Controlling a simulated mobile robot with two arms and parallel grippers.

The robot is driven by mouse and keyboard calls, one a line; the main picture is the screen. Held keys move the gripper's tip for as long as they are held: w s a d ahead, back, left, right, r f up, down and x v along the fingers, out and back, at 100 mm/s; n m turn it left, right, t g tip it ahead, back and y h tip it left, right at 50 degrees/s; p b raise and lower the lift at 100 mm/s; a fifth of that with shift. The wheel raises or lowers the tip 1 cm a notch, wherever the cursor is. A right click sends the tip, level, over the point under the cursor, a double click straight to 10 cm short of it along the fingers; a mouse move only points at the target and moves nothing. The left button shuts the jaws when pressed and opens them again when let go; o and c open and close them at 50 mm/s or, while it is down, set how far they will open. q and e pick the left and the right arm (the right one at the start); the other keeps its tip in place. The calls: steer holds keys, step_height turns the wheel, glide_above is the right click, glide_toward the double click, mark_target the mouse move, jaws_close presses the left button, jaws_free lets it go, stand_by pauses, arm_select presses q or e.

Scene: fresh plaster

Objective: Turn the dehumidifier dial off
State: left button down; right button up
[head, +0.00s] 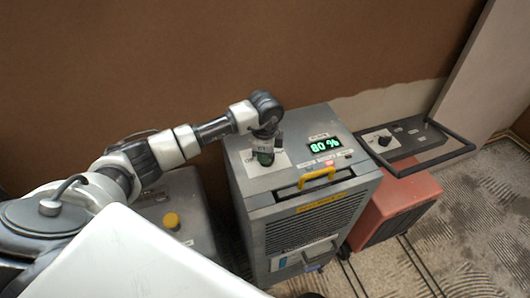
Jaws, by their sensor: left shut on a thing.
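The grey dehumidifier (262,203) stands upright in the middle of the head view. Its top panel has a green display (324,145) reading 80 % and a small red light (329,162). A yellow handle (317,177) sits at its front top edge. My left arm reaches in from the left, and my left gripper (264,156) points down onto the pale dial plate (281,160) at the left of the panel. It is shut on the dial, which is mostly hidden by the fingers, so its setting cannot be read. My right gripper is not in view.
A red heater-like unit (400,196) with a black knob (384,140) and a dark tube handle (462,138) stands close at the right. A grey box with a yellow knob (171,220) stands at the left. A brown wall (200,60) rises behind.

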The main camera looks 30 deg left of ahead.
arm_select(q)
steer(key=c, duration=1.1)
jaws_free()
step_height(320, 180, up, 11)
steer(key=b, duration=0.2)
steer(key=shift+f, duration=0.15)
